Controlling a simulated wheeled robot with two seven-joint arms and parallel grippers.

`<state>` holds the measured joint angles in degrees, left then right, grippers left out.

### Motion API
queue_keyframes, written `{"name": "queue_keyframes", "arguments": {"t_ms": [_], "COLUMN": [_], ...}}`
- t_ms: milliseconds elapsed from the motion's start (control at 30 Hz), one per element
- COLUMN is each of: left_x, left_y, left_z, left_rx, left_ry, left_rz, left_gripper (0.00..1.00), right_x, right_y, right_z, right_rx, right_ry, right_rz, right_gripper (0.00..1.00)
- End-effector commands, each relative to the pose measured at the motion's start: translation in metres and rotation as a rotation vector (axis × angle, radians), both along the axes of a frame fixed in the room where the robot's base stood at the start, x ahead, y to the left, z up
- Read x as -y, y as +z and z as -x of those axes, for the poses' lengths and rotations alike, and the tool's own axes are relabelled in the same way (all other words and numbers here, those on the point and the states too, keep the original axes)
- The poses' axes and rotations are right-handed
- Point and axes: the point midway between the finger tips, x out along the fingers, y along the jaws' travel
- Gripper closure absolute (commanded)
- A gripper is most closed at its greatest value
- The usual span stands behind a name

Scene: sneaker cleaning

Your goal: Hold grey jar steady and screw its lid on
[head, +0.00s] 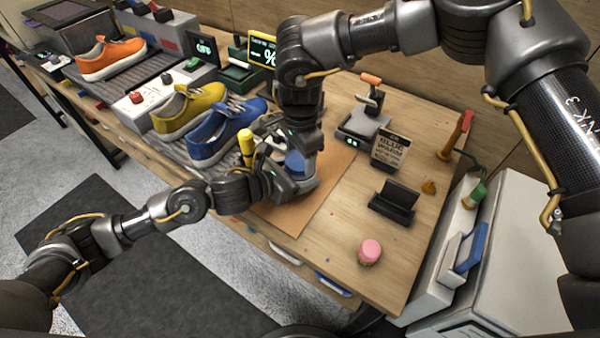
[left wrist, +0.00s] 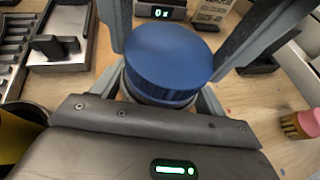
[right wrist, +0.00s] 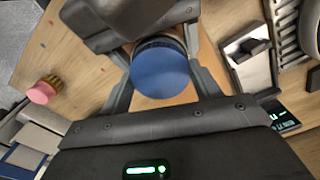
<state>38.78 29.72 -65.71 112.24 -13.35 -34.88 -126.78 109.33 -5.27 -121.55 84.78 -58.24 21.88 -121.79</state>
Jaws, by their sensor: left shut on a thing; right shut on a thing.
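A blue round lid (left wrist: 168,55) sits over a jar whose body is mostly hidden; a dark ridged band (left wrist: 155,96) shows under the blue. The same blue shows in the right wrist view (right wrist: 160,72) and between the grippers in the head view (head: 295,162). My left gripper (head: 288,182) comes in low from the left and is shut on the jar. My right gripper (head: 304,158) comes down from above and is shut around the lid. I cannot tell how far the lid is seated, and no grey of the jar is clear.
Blue (head: 212,140) and yellow (head: 188,110) sneakers stand left of the grippers, with a yellow-capped thing (head: 246,145) close by. A sign (head: 390,147), a black stand (head: 393,203) and a pink-topped brush (head: 369,252) are to the right. The front right table is mostly clear.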

Motion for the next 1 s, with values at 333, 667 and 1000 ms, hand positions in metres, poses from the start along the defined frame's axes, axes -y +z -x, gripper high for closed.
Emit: {"name": "queue_keyframes", "arguments": {"t_ms": [333,667,1000], "left_x": [0.0005,0.0008,0.0005], "left_y": [0.0002,0.0001,0.0001], "left_z": [0.0005,0.0007,0.0004], "left_rx": [0.001,0.001,0.0], "left_ry": [-0.002,-0.002,-0.001], "left_rz": [0.001,0.001,0.0], "left_gripper": [0.91,0.91,0.91], "right_x": [-0.0012,-0.0007,-0.0008], "right_y": [-0.0005,-0.0003,-0.0004], "right_z": [0.0,0.0,0.0004], "right_rx": [-0.003,-0.001,-0.003], "right_ry": [-0.653,-0.842,-0.838], "right_rz": [-0.007,-0.005,-0.004], "right_gripper": [0.65,0.65,0.16]}}
